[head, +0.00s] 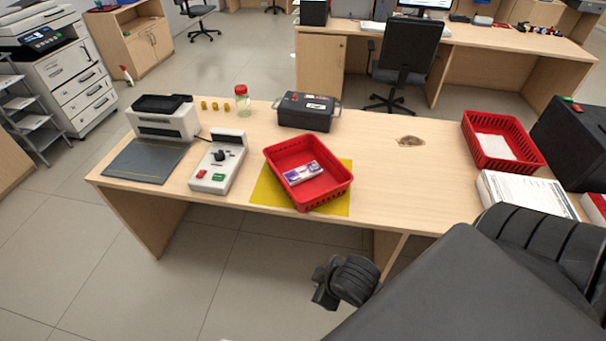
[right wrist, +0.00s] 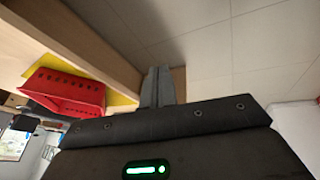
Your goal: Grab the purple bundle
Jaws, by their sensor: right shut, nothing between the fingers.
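The purple bundle (head: 304,173), purple and white with a pale band, lies flat in a red tray (head: 336,191) near the counter's front edge. The tray sits at an angle on a yellow mat (head: 265,192). In the right wrist view the red tray (right wrist: 65,92) shows at the left, but the bundle is hidden. My right gripper (right wrist: 157,72) is shut and empty, its fingers together. It is in front of the counter, apart from the tray and bundle. My left gripper is out of view.
Left of the tray stand a grey keypad device (head: 218,165) and a printer-like machine (head: 163,118). A black cash box (head: 307,112) is behind the tray. A second red tray (head: 533,160) and papers (head: 524,197) are at the right. The counter between the trays is mostly clear.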

